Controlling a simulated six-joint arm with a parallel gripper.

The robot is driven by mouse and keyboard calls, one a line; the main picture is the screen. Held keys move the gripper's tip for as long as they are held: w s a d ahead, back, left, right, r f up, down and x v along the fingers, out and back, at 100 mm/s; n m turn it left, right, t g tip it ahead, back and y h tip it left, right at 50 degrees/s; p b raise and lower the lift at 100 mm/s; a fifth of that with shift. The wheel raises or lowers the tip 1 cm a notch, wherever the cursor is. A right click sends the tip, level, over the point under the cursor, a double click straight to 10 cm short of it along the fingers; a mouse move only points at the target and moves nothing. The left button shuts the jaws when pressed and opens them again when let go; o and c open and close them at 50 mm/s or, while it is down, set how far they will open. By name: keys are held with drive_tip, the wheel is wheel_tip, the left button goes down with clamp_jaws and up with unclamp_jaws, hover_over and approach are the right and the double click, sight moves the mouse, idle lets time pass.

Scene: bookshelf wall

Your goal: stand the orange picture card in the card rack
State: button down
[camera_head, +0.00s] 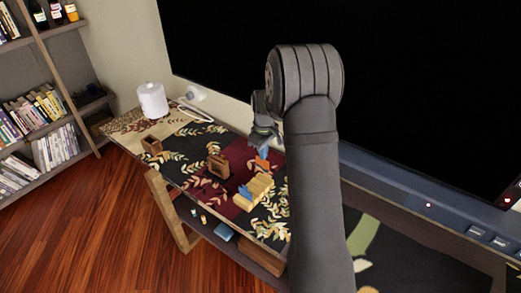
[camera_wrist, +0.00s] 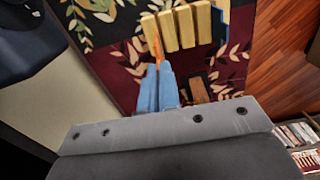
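The orange picture card (camera_head: 262,163) hangs below the blue fingertips of my gripper (camera_head: 263,153). In the wrist view the card (camera_wrist: 157,42) shows nearly edge-on between the fingers (camera_wrist: 158,88), which are shut on it. The pale yellow wooden card rack (camera_head: 256,191) stands on the patterned table, below and in front of the card in the head view. My arm hides the table to the right of the rack.
A blue piece (camera_head: 245,192) is at the rack's left side. Two brown wooden holders (camera_head: 218,167) (camera_head: 152,146) stand to the left. A white canister (camera_head: 152,99) is at the back left. A large black screen (camera_head: 400,90) rises behind the table. Bookshelves stand at far left.

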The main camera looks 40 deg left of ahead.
sight(263, 167)
drive_tip(key=shift+f, duration=0.1)
drive_tip(key=shift+f, duration=1.8)
drive_tip(key=shift+f, duration=0.15)
drive_tip(key=shift+f, duration=1.75)
drive_tip(key=c, duration=1.6)
unclamp_jaws()
drive_tip(key=shift+o, duration=0.4)
